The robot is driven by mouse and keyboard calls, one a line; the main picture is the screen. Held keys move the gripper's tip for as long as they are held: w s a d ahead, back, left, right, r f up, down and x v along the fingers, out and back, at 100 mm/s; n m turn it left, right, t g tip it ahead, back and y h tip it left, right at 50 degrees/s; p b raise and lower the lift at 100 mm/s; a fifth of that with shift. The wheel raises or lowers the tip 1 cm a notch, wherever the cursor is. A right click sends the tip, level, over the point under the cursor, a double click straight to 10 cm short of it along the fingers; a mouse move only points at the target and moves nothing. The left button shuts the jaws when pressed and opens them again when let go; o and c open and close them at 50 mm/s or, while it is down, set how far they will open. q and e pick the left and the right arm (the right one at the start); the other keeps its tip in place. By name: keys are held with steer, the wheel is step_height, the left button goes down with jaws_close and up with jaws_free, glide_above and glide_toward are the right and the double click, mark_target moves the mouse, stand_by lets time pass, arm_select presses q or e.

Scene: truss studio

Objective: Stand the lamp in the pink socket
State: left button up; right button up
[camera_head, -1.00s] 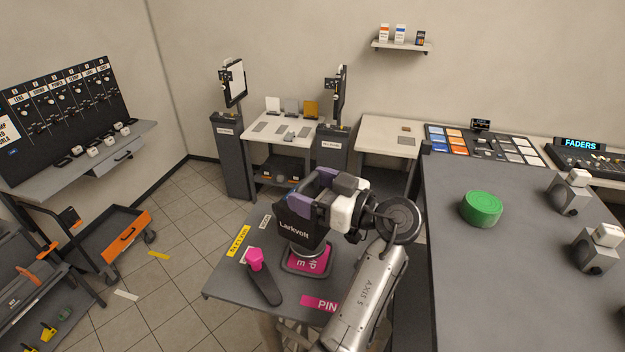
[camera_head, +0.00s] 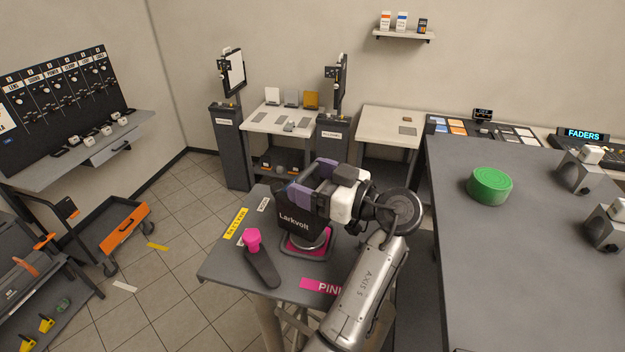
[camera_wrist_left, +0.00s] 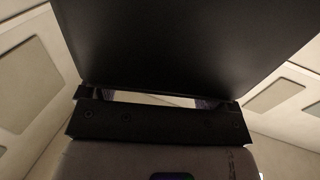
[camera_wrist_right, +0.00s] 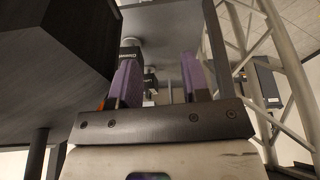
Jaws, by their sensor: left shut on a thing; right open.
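My left gripper (camera_head: 322,180) is shut on the lamp's upper body with purple finger pads. In the left wrist view, the lamp's dark face (camera_wrist_left: 190,45) fills the top. My right gripper (camera_wrist_right: 160,85) is open and empty in its own wrist view, and out of the head view.
The grey table also bears a dark lever (camera_head: 262,268) with a pink knob (camera_head: 252,237), left of the socket, a yellow label (camera_head: 236,222) and a pink label (camera_head: 322,287). A large dark table with a green disc (camera_head: 489,185) stands to the right. Truss bars (camera_wrist_right: 265,50) are near my right gripper.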

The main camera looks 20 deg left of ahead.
arm_select(q)
steer(key=shift+b, duration=0.45)
steer(key=shift+d+r, duration=0.1)
stand_by(0.4)
steer(key=shift+b, duration=0.35)
stand_by(0.7)
stand_by(0.5)
steer(key=o, duration=1.5)
steer(key=shift+o, duration=1.1)
steer(key=shift+w+f, duration=0.1)
steer(key=shift+f, duration=0.1)
steer(key=shift+f, duration=0.1)
